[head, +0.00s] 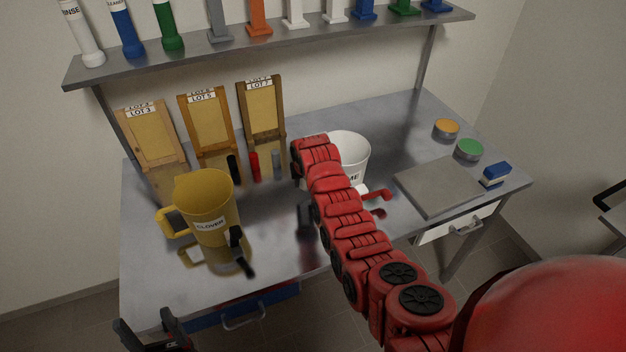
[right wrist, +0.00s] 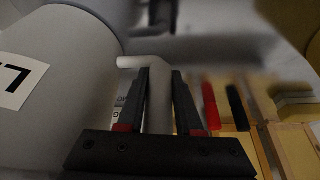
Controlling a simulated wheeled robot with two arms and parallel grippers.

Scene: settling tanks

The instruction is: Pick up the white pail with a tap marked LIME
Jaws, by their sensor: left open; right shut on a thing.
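The white pail (head: 355,150) stands at the middle of the bench, with part of its label, "ME", and a red-handled tap (head: 375,194) showing in the head view. My red right arm hides its left side and base, so I cannot tell whether it touches the bench. In the right wrist view the pail (right wrist: 75,70) fills the left, with "LI" on its label. My right gripper (right wrist: 160,82) is shut on its pale handle (right wrist: 158,105) there; the arm hides this grip in the head view. My left gripper (head: 158,330) is open and empty at the bottom left, before the bench.
A yellow CLOVER jug (head: 212,207) stands left on the metal bench (head: 300,262). Right of the pail are a grey slab (head: 438,186), orange (head: 446,128) and green (head: 468,149) tins and a blue block (head: 495,174). LOT boards (head: 204,120) and a shelf (head: 270,43) stand behind.

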